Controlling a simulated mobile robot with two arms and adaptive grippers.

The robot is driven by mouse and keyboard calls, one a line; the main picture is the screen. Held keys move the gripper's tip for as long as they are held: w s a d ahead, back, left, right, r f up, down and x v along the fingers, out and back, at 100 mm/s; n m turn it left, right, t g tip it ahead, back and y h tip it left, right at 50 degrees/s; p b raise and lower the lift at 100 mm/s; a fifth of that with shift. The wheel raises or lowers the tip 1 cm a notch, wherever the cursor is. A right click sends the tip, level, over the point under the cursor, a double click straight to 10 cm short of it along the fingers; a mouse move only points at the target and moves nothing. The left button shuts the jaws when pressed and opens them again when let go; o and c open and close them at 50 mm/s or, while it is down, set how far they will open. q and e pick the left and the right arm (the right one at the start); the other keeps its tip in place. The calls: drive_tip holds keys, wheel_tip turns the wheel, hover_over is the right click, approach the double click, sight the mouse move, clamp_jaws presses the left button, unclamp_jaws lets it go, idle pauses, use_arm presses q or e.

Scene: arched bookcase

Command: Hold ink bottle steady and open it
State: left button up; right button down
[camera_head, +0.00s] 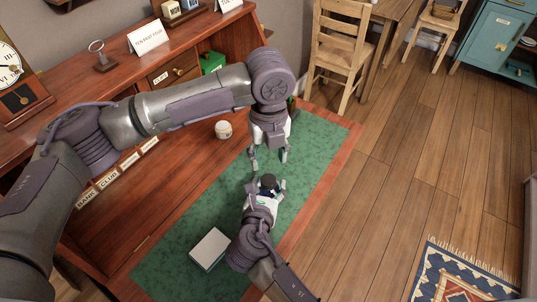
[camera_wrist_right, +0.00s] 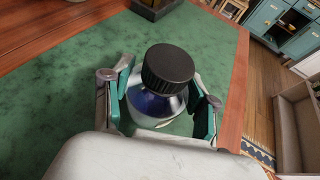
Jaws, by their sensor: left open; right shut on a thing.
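The ink bottle (camera_wrist_right: 153,103) has a clear body with dark blue ink and a black ridged cap (camera_wrist_right: 168,67). It stands upright on the green desk mat, and the cap is on it. My right gripper (camera_wrist_right: 160,110) is shut around the bottle's body, one finger on each side; in the head view the cap (camera_head: 268,181) shows between its fingers. My left gripper (camera_head: 269,160) is open and empty, pointing down just above and beyond the cap, apart from it. The lower part of the bottle is hidden by my right gripper.
The green mat (camera_head: 310,160) covers the desk's front part. A white book or pad (camera_head: 209,249) lies left of my right gripper. A small white jar (camera_head: 223,130) stands farther back. A green box (camera_head: 212,62) sits in the desk's shelf. A wooden chair (camera_head: 345,50) stands beyond.

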sight(268, 179)
use_arm(q)
drive_tip(key=m, duration=1)
drive_tip(key=shift+f, duration=4)
